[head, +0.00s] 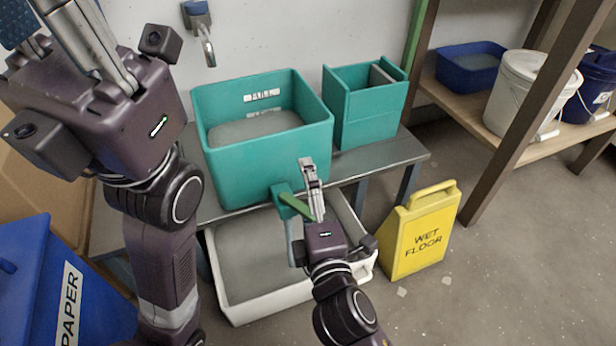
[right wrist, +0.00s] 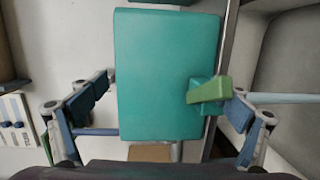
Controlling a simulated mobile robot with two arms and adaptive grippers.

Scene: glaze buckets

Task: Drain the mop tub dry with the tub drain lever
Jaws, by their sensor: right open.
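The teal mop tub (head: 262,160) stands on a grey metal bench, with grey water (head: 255,128) inside, below a "FULL" label on its back inner wall. Its green drain lever (head: 296,206) sticks out from a teal valve low on the front. My right gripper (head: 309,172) is open at the tub's front, beside the lever. In the right wrist view the lever (right wrist: 209,90) lies between the spread fingers, close to the right-hand one; contact is unclear. My left gripper (head: 95,45) is raised at the upper left, its fingertips cut off by the frame edge.
A white basin (head: 228,305) with grey contents sits below the valve's pale pipe (head: 290,235). A smaller teal bin (head: 365,115) stands right of the tub. A yellow wet floor sign (head: 420,235), a blue paper bin (head: 85,290) and a shelf with buckets (head: 510,95) surround the bench.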

